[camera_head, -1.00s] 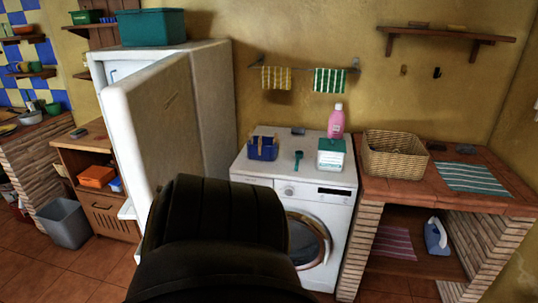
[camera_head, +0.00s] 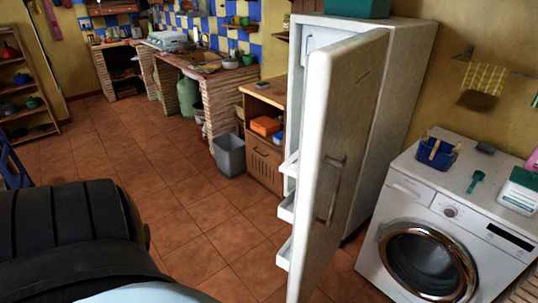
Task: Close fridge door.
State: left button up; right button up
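The fridge (camera_head: 408,75) stands against the back wall, right of the middle in the head view. Its white door (camera_head: 343,160) is swung wide open toward me, seen nearly edge-on, with a vertical handle (camera_head: 332,190) on its outer face. White door shelves (camera_head: 287,207) show on the door's inner side, at its left. A dark part of my own arm fills the lower left of the view, apart from the door. Neither gripper is in view.
A white washing machine (camera_head: 425,215) stands right of the fridge. A wooden cabinet (camera_head: 262,160) and a grey bin (camera_head: 230,155) stand to its left. The tiled floor (camera_head: 190,225) left of the door is clear. A wooden shelf rack (camera_head: 25,95) stands at the far left.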

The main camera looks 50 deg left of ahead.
aim_at(342, 79)
jog(key=u, duration=1.05)
jog(key=i, duration=0.35)
